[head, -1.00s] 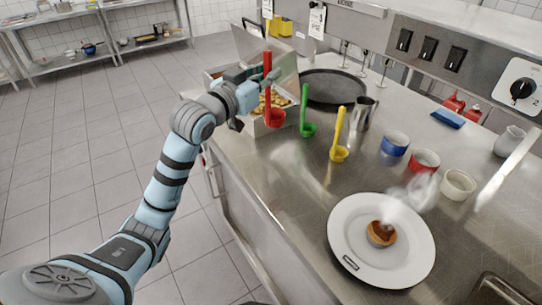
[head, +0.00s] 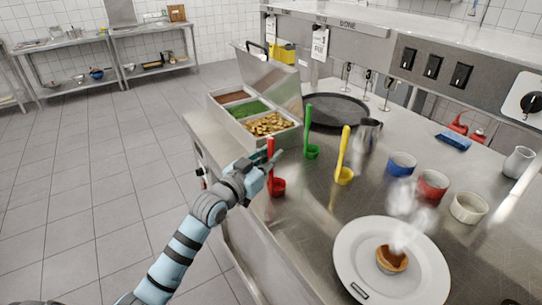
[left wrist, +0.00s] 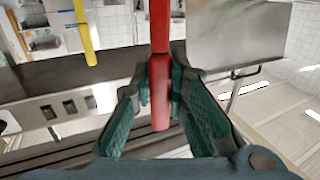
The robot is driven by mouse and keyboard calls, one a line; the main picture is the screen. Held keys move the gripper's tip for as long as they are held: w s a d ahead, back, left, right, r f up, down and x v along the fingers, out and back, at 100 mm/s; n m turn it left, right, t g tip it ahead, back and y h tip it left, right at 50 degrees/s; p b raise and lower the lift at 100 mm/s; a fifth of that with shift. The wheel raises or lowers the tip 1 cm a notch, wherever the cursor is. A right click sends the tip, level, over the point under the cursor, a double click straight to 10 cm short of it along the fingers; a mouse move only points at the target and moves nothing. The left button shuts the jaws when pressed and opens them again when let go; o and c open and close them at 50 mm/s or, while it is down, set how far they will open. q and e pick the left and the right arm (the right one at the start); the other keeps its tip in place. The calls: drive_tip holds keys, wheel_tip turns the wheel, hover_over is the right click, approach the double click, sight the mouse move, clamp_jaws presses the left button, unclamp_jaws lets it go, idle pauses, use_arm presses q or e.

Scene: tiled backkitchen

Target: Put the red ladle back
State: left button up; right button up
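The red ladle (head: 277,187) is upright at the counter's front left edge, its cup at or just above the steel top; I cannot tell whether it touches. My left gripper (head: 270,161) is at its handle. In the left wrist view the two fingers (left wrist: 166,78) close in on both sides of the red handle (left wrist: 160,105). The green ladle (head: 311,150) and the yellow ladle (head: 344,174) stand upright to the right, in a slanting row with the red one. My right gripper is out of view.
A topping container (head: 222,121) with an open lid stands behind the red ladle. A dark round pan (head: 335,112) and a metal jug (head: 368,136) are behind the other ladles. Blue, red and white bowls and a white plate (head: 350,262) with a steaming tart are on the right.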

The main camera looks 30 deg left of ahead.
use_arm(q)
drive_tip(key=o, duration=0.4)
drive_tip(key=shift+r, duration=0.1)
drive_tip(key=s+p, duration=0.1)
drive_tip(key=s, duration=0.3)
drive_tip(key=s+a+p, duration=0.1)
drive_tip(key=s+p, duration=0.1)
drive_tip(key=s, duration=0.2)
drive_tip(key=s+p, duration=0.1)
drive_tip(key=s, duration=0.3)
drive_tip(key=shift+a+p, duration=0.25)
drive_tip(key=shift+p, duration=0.1)
